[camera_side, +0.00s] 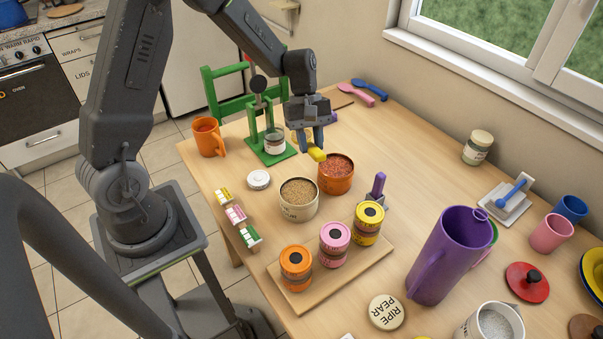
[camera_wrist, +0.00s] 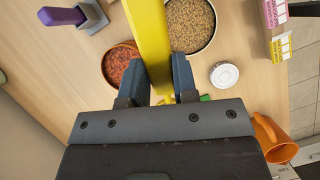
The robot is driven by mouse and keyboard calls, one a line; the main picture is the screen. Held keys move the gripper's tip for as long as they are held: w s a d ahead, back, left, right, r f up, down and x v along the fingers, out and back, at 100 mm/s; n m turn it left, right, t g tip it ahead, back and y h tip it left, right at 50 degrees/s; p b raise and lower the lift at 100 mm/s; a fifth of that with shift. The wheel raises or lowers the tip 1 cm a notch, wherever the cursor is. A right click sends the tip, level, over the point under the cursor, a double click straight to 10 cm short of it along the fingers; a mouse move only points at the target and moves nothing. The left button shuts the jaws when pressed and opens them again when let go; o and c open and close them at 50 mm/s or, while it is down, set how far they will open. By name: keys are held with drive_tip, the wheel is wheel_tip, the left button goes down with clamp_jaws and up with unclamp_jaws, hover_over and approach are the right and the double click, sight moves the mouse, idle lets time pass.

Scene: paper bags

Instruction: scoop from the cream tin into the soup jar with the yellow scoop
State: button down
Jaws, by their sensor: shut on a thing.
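My gripper (camera_side: 312,138) is shut on the yellow scoop (camera_side: 317,155), above the table near the orange tin. In the wrist view the scoop's yellow length (camera_wrist: 150,35) runs up between the fingers (camera_wrist: 160,85); its bowl and any contents cannot be made out. The cream tin (camera_side: 297,214) stands open, full of tan grains, just left of and in front of the orange tin; it also shows in the wrist view (camera_wrist: 211,40). A small glass jar (camera_side: 274,143) with a pale label stands on the green stand, left of my gripper; I cannot read whether it says soup.
An orange tin (camera_side: 335,187) of red grains stands close beside the cream tin. The green stand (camera_side: 261,148) rises behind the jar. A white lid (camera_side: 259,180) lies nearby. Lidded tins on a wooden board (camera_side: 345,270) and a tall purple jug (camera_side: 445,262) fill the front.

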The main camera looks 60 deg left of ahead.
drive_tip(key=w+a+n+t, duration=0.2)
drive_tip(key=w+a, duration=0.3)
drive_tip(key=a, duration=0.7)
drive_tip(key=shift+w+a+r+n, duration=0.15)
drive_tip(key=shift+w+r+n, duration=0.15)
drive_tip(key=shift+n, duration=0.4)
drive_tip(key=shift+s+f+m+t, duration=0.2)
drive_tip(key=shift+s+f+t, duration=0.2)
drive_tip(key=shift+t, duration=0.55)
drive_tip(key=shift+s+f+m+t, duration=0.2)
drive_tip(key=shift+s+f+t, duration=0.2)
drive_tip(key=shift+t, duration=0.55)
